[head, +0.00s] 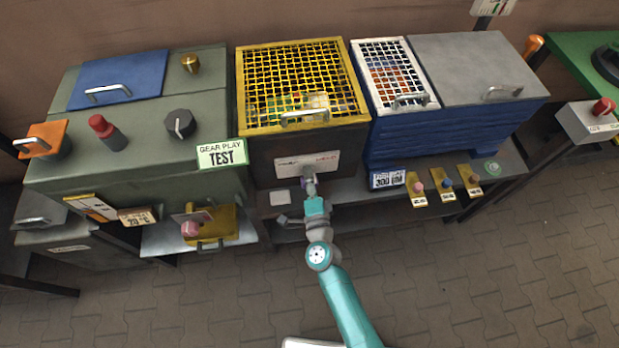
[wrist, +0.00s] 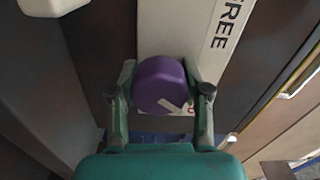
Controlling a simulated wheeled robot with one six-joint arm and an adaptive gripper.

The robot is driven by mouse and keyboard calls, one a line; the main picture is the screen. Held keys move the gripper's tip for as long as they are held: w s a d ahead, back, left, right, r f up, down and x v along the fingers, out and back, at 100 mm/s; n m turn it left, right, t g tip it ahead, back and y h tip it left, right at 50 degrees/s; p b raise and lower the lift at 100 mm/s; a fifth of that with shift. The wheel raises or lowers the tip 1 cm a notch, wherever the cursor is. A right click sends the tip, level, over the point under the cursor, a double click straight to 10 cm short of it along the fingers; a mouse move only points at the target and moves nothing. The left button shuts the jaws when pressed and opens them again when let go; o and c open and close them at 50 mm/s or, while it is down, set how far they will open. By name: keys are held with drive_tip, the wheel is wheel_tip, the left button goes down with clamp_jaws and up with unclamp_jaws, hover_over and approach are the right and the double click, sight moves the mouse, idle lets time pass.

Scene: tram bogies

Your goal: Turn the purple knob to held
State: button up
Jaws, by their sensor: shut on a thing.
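The purple knob (wrist: 160,88) sits on a white label plate (wrist: 172,30) in the wrist view. My gripper (wrist: 159,71) has one finger on each side of the knob and is shut on it. A pale pointer mark on the knob's face slants toward the lower right. The word FREE stands on the plate at the upper right, and a bit of red lettering shows by the right finger; the rest is hidden. In the head view the plate (head: 307,164) is on the dark front of the yellow-grid box, and my gripper (head: 309,179) reaches it, mostly hiding the knob.
The yellow grid lid (head: 300,85) is closed above the plate. A green-grey cabinet (head: 130,150) with a black knob and red knob stands at left. A blue crate (head: 430,135) stands at right, with small coloured knobs on yellow plates below. The paved floor (head: 480,270) is clear.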

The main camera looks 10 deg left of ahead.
drive_tip(key=shift+m, duration=0.4)
drive_tip(key=o, duration=1.2)
drive_tip(key=shift+c, duration=0.2)
drive_tip(key=v, duration=1.2)
drive_tip(key=shift+d, duration=0.1)
